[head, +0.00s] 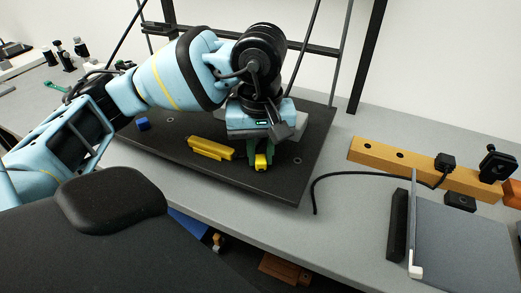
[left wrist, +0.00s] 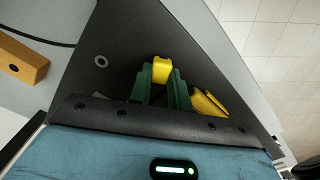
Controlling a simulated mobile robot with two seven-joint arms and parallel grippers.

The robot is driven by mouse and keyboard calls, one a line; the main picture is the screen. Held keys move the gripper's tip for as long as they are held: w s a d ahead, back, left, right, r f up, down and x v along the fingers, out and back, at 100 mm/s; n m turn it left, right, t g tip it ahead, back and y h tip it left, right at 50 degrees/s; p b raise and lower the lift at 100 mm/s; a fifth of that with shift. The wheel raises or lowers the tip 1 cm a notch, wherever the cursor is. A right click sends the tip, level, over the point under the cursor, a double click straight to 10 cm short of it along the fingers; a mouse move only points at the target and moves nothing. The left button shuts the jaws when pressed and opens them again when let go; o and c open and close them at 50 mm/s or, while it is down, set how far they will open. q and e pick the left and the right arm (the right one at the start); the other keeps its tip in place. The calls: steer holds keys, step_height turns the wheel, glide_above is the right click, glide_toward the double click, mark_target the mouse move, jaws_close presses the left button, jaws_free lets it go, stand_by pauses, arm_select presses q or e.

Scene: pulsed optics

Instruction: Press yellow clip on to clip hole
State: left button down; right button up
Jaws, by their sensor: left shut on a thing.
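A small yellow clip (head: 261,163) is held between the green fingertips of my left gripper (head: 260,156), low over the black board (head: 285,186). In the left wrist view, the yellow clip (left wrist: 162,68) sticks out past the fingertips (left wrist: 161,79), which are shut on it. I cannot tell whether the clip touches the board. A longer yellow piece (head: 210,148) lies on the board left of the gripper; it also shows in the left wrist view (left wrist: 208,103). A round hole (left wrist: 100,61) shows in the board; I cannot tell which opening is the clip hole. My right gripper is not in view.
A blue block (head: 142,124) sits on the board's left part. A dark frame (head: 360,70) stands behind. The board's front right corner is clear.

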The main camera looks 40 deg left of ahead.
arm_select(q)
steer(key=shift+f, duration=0.45)
steer(key=c, duration=1.2)
jaws_free()
steer(key=shift+r, duration=0.1)
steer(key=shift+c, duration=0.2)
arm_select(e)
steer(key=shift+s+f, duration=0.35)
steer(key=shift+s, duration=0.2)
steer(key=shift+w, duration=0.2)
arm_select(q)
step_height(320, 180, up, 7)
steer(key=shift+f, duration=0.15)
steer(key=shift+r, duration=0.55)
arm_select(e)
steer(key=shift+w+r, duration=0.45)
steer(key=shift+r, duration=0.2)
arm_select(q)
steer(key=shift+r, duration=0.1)
